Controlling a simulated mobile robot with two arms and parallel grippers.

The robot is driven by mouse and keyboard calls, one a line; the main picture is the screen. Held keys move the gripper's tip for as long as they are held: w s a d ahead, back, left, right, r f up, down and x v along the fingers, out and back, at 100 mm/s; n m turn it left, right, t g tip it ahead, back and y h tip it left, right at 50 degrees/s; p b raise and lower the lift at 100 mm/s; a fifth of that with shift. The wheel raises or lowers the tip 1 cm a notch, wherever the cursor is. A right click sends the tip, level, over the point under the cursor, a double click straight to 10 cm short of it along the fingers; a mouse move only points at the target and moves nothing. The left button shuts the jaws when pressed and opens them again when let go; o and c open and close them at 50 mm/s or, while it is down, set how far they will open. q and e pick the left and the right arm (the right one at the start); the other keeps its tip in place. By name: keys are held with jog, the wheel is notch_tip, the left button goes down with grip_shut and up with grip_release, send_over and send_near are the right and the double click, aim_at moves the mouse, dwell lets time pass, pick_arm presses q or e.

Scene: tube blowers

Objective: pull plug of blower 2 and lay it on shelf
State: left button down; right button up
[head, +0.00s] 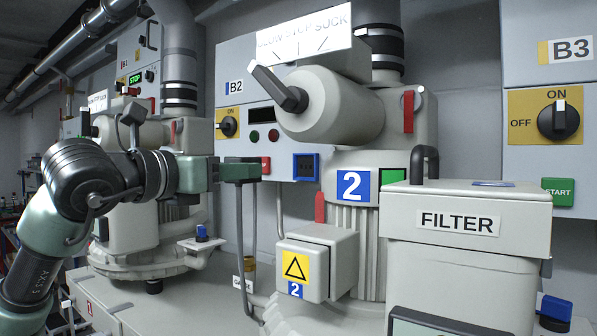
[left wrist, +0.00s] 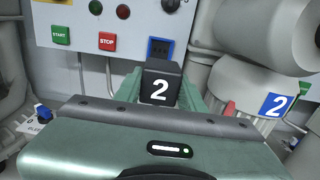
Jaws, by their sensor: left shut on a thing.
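The plug of blower 2 is a black block marked 2 (left wrist: 160,86), between the green fingers of my left gripper (left wrist: 158,100) in the left wrist view. My left gripper is shut on it. The blue-framed socket (head: 305,167) on the B2 panel shows a dark, uncovered face. It also shows behind the plug in the left wrist view (left wrist: 160,48), and the plug looks apart from it. Blower 2 (head: 340,120) stands right of the gripper. I cannot pick out the shelf for certain. My right gripper is not in view.
A grey filter box (head: 465,225) stands in front at the right. The yellow-labelled box of blower 2 (head: 315,262) juts out below the socket. A small plate with a blue knob (head: 202,233) lies below the left gripper.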

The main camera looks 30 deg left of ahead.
pick_arm(q)
jog(key=shift+s+a+b, duration=0.15)
jog(key=shift+s+b, duration=0.2)
jog(key=shift+s, duration=1.15)
jog(key=shift+s+a+b, duration=0.1)
jog(key=shift+s+b, duration=0.25)
jog(key=shift+s, duration=1.1)
jog(key=shift+w+a, duration=0.1)
jog(key=a+b, duration=0.2)
jog(key=a, duration=1)
jog(key=shift+w+a, duration=0.15)
jog(key=shift+w, duration=0.3)
